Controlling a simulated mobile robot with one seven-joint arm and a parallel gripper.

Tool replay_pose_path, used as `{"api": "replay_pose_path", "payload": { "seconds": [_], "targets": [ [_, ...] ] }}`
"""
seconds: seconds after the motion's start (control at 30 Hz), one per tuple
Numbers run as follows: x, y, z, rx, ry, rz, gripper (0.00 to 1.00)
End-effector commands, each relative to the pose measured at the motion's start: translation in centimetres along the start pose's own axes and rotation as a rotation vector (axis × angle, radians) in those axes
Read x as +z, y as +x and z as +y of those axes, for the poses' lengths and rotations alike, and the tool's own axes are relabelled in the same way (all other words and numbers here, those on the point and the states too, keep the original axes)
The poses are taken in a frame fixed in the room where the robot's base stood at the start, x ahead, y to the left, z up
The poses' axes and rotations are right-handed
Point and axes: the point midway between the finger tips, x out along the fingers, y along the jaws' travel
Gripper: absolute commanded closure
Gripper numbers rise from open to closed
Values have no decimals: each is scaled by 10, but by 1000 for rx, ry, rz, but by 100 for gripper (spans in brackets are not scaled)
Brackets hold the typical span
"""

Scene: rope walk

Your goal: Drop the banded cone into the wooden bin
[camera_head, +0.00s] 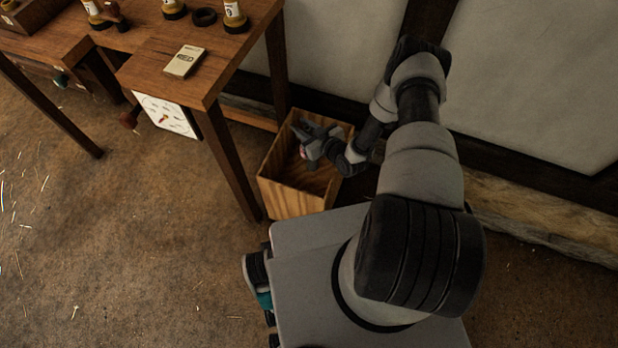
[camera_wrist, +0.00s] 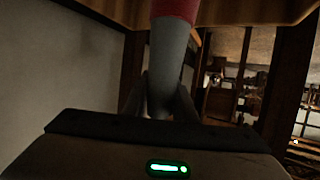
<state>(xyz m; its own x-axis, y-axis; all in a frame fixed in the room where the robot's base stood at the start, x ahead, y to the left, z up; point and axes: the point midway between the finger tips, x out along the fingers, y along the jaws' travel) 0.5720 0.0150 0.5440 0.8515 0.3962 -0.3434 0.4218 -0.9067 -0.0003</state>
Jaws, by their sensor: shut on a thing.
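The banded cone, grey with a red band, shows in the wrist view (camera_wrist: 170,55) between my fingers. Only part of it is in that view, and its top is cut off by the frame's edge. In the head view, my gripper (camera_head: 308,140) is over the opening of the wooden bin (camera_head: 290,200), and a small bit of red shows at it. My gripper also shows in the wrist view (camera_wrist: 160,97), shut on the cone. The bin is an open-topped light wood box on the floor beside the table leg. My arm covers part of its right side.
A wooden table (camera_head: 150,35) stands left of the bin, with a booklet (camera_head: 185,62), several bottles and a black ring (camera_head: 204,17) on top. A white dial panel (camera_head: 166,115) hangs below its edge. A pale wall is behind the bin. The floor at left is open.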

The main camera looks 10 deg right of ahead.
Motion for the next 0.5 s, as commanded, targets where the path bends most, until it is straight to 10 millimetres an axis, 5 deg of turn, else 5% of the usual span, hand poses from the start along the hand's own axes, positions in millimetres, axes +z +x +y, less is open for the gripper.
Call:
{"api": "replay_pose_path", "payload": {
  "seconds": [0.4, 0.43, 0.5],
  "targets": [
    [14, 5, 0, 0, 0, 1, 97],
    [14, 5, 0, 0, 0, 1, 74],
    [14, 5, 0, 1, 0, 1, 62]
  ]
}}
